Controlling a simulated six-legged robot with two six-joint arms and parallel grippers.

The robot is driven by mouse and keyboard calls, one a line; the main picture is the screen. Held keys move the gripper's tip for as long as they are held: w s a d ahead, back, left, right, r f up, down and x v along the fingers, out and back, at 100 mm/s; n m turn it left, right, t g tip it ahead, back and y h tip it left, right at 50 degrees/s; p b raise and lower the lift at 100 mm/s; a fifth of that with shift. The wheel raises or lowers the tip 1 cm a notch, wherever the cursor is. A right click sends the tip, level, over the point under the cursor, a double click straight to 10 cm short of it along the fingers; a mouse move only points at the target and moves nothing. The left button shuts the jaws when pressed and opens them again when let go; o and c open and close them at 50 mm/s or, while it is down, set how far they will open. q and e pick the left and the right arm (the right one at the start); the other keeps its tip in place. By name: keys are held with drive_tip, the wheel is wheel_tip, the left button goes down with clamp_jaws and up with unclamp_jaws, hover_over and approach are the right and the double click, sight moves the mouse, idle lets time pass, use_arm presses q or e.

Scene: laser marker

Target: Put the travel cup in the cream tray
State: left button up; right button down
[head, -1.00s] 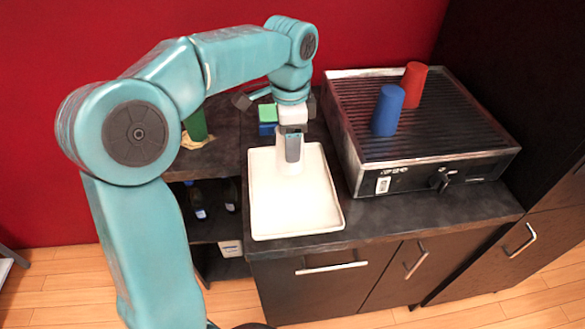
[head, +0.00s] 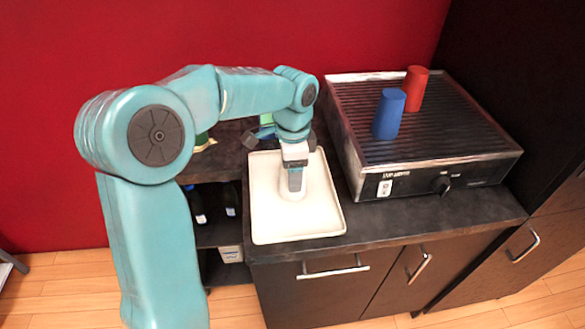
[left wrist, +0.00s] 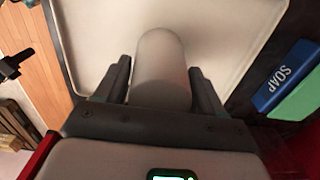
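The travel cup, a pale, plain cylinder (head: 292,190), is held upright over the middle of the cream tray (head: 270,222). My left gripper (head: 296,176) is above the cup with its fingers around its sides. In the left wrist view the cup (left wrist: 162,65) is between the two dark fingers, with the pale tray (left wrist: 225,35) behind it. I cannot tell whether the cup's base touches the tray floor. The tray lies flat on the dark counter and looks otherwise empty. My right gripper is not in view.
A grill (head: 430,150) right of the tray carries a blue cup (head: 388,114) and a red cup (head: 415,88). A blue soap box (left wrist: 285,78) and a green box (left wrist: 302,100) lie just outside the tray. Bottles (head: 198,205) stand on the shelf below.

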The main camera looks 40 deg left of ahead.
use_arm(q)
drive_tip(key=shift+o, duration=0.9)
drive_tip(key=shift+r, duration=0.15)
drive_tip(key=shift+r, duration=0.25)
wheel_tip(320, 180, up, 12)
drive_tip(key=shift+f+p, duration=0.15)
drive_tip(key=shift+p, duration=0.7)
